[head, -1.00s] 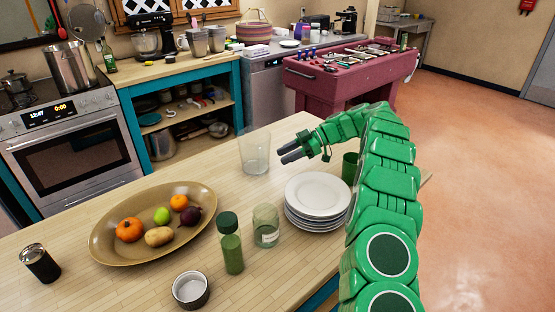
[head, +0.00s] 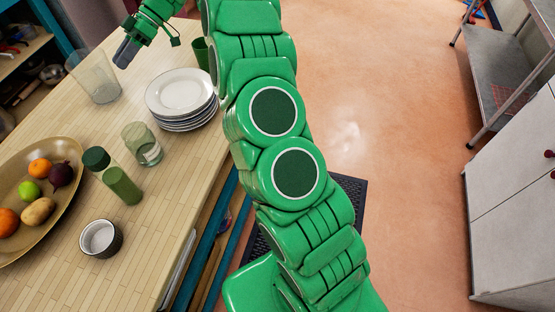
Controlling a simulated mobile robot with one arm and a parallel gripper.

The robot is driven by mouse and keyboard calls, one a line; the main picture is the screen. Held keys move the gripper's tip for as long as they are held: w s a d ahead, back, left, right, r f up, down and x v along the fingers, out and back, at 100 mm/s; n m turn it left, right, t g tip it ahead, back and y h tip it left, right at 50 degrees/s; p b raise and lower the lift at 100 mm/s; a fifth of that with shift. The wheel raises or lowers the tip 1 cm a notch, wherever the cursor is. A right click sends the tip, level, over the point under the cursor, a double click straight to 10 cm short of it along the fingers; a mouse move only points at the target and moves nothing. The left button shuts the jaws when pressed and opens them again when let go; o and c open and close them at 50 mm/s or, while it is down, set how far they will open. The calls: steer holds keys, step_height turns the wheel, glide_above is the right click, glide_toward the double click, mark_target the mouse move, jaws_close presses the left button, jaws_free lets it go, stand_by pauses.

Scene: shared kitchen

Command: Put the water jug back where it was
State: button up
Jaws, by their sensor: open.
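A clear, see-through jug (head: 97,80) stands on the wooden counter (head: 150,240) at the upper left in the head view. I take it to be the water jug. My gripper (head: 122,57) is at its upper right, with dark fingers pointing down and left toward it. The gripper is open with nothing held between the fingers. I cannot tell whether a fingertip touches the jug.
A stack of white plates (head: 180,95), a green cup (head: 200,55), a glass jar (head: 142,145), a green bottle (head: 115,178), a small bowl (head: 100,238) and a fruit platter (head: 62,210) crowd the counter. Open floor (head: 390,130) lies to the right.

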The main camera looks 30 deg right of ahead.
steer(key=s+d+r+m+h, duration=0.1)
steer(key=s+r+m+h, duration=0.15)
steer(key=s, duration=0.55)
steer(key=s+d+r+m+h, duration=0.1)
steer(key=s+d+r+m, duration=0.15)
steer(key=s, duration=0.55)
steer(key=s+r+m+h, duration=0.2)
steer(key=s+m, duration=0.2)
steer(key=s, duration=0.4)
steer(key=s+d+f+m+t+h, duration=0.1)
steer(key=s+d+f+m+h, duration=0.1)
steer(key=s+d, duration=0.3)
steer(key=s+d+f+m+h, duration=0.1)
steer(key=s+d+m, duration=0.3)
steer(key=s, duration=0.8)
steer(key=s+d+f+m+t+h, duration=0.1)
steer(key=s+d+f+m+h, duration=0.1)
steer(key=s+d, duration=0.4)
steer(key=s+m+h, duration=0.1)
steer(key=s, duration=0.2)
steer(key=shift+f+t, duration=0.3)
steer(key=shift+f, duration=0.05)
